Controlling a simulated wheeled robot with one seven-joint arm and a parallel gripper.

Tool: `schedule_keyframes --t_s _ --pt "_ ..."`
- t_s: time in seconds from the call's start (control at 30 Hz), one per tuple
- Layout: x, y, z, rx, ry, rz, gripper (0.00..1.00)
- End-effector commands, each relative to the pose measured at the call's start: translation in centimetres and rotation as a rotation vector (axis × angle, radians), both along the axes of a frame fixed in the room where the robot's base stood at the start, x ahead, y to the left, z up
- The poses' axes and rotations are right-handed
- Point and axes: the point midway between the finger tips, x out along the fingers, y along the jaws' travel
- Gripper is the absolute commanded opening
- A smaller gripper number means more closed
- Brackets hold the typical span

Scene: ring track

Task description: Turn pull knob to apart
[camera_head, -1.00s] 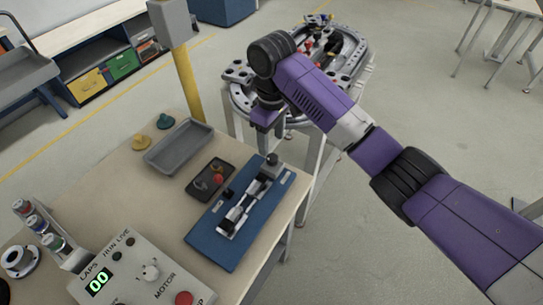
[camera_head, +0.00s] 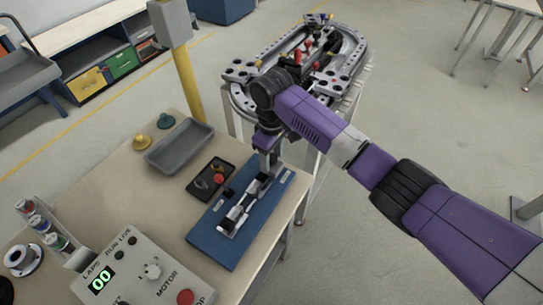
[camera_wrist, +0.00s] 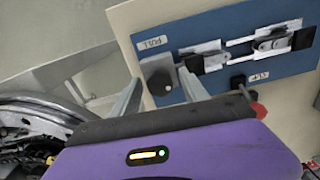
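In the wrist view the mechanism (camera_wrist: 272,43) lies right of the knob. My gripper (camera_wrist: 161,80) is open, with one finger on each side of the knob; whether they touch it is unclear. In the head view my gripper (camera_head: 268,158) is over the board's far end and covers the knob.
A small black knob (camera_wrist: 238,83) stands near the board's edge. A grey tray (camera_head: 158,163) and a dark tray (camera_head: 232,166) with small parts are on the table (camera_head: 110,190). A control box (camera_head: 130,285) is at the front. The ring track (camera_head: 240,98) stands behind.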

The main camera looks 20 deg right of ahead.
Motion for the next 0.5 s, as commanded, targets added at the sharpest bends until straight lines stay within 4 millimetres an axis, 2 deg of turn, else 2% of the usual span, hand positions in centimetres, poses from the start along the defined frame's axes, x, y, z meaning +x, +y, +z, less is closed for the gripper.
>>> schedule_keyframes --t_s 0.03,0.23,0.5 --pt "0.00 0.01 0.01 0.000 0.000 0.000 0.40" --pt "0.01 0.03 0.03 0.000 0.000 0.000 0.01" --pt "0.01 0.04 0.06 0.000 0.000 0.018 0.00"
